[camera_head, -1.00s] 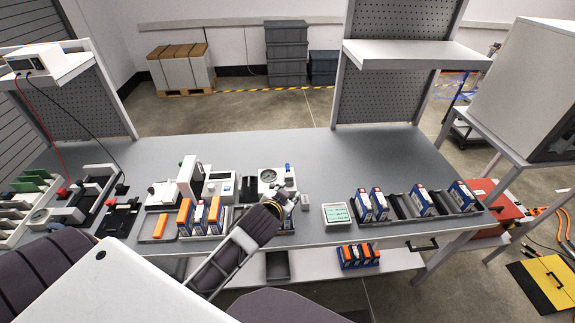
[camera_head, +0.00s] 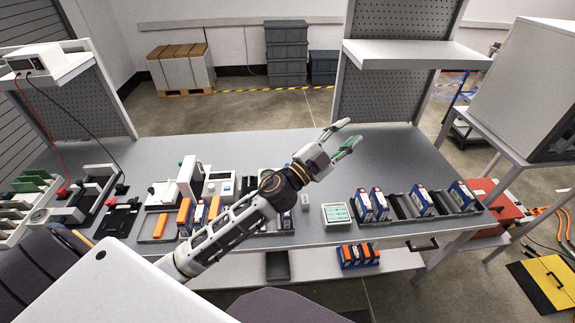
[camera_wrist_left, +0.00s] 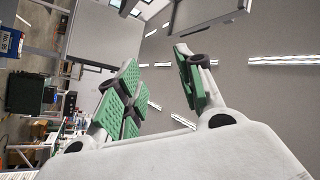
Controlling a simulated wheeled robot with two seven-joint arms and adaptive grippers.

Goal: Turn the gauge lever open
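My left gripper (camera_head: 342,139) is open and empty, held above the back middle of the bench. Its fingers with green pads also show spread apart in the left wrist view (camera_wrist_left: 160,92), with nothing between them. The white gauge unit with its round dial and blue-topped lever is now mostly hidden behind my left forearm and wrist in the head view. I cannot see how the lever stands. The gripper is beyond the unit, up and to the right in the picture, and apart from it. My right gripper is not in view.
Left of my arm stand a white device (camera_head: 190,178) and orange and blue boxes (camera_head: 184,217). To the right are a green-topped tray (camera_head: 337,215) and a rack of blue and white boxes (camera_head: 422,202). The bench top (camera_head: 400,150) is clear at the back right.

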